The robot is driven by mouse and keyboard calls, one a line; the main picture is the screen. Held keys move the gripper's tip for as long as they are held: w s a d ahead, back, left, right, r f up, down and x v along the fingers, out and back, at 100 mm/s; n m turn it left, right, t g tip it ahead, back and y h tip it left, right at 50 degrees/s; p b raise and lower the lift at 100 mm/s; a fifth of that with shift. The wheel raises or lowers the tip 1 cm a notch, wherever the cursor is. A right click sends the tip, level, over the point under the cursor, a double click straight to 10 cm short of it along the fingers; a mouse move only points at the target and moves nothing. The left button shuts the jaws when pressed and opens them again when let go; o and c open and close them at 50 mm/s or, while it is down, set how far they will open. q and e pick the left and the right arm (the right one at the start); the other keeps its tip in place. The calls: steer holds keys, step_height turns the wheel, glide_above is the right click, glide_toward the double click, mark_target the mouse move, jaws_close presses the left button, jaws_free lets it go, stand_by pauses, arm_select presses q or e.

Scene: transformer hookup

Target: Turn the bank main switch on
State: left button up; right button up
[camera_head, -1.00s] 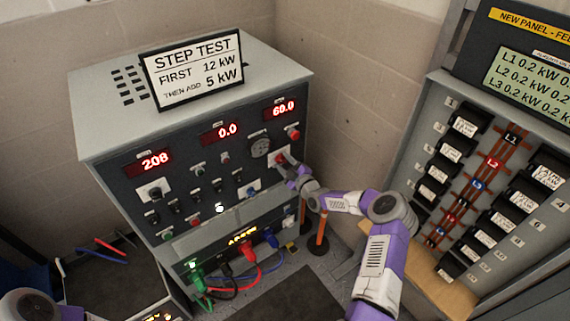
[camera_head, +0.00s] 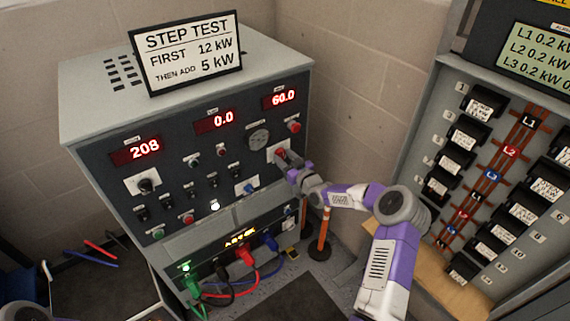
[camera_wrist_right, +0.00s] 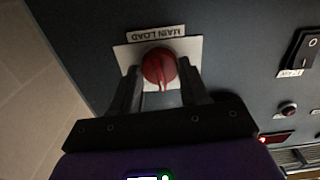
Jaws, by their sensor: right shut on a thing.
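The load bank (camera_head: 100,105) is a grey cabinet with a dark front panel of displays, switches and knobs. Its main switch is a red rotary knob (camera_wrist_right: 159,68) on a white plate labelled MAIN LOAD, upside down in the right wrist view. In the head view the red knob (camera_head: 281,152) shows just beyond the right gripper (camera_head: 288,160). In the right wrist view the right gripper (camera_wrist_right: 160,92) has a finger on each side of the knob and is shut on it. The left gripper is not in view.
The displays read 208, 0.0 and 60.0. A red button (camera_head: 294,127) sits above the knob. Coloured cables (camera_head: 245,258) plug in low on the front. A breaker panel (camera_head: 480,160) stands at the right, and an orange post (camera_head: 323,235) stands between.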

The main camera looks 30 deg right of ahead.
steer(key=m+b, duration=0.2)
steer(key=m, duration=0.2)
steer(key=shift+m, duration=0.4)
steer(key=shift+m+b, duration=0.3)
steer(key=shift+m, duration=2.1)
steer(key=o, duration=1.1)
steer(key=shift+c, duration=0.2)
steer(key=shift+s, duration=0.1)
steer(key=s+p, duration=0.1)
steer(key=s, duration=0.6)
steer(key=shift+s+d, duration=0.2)
steer(key=shift+d, duration=0.1)
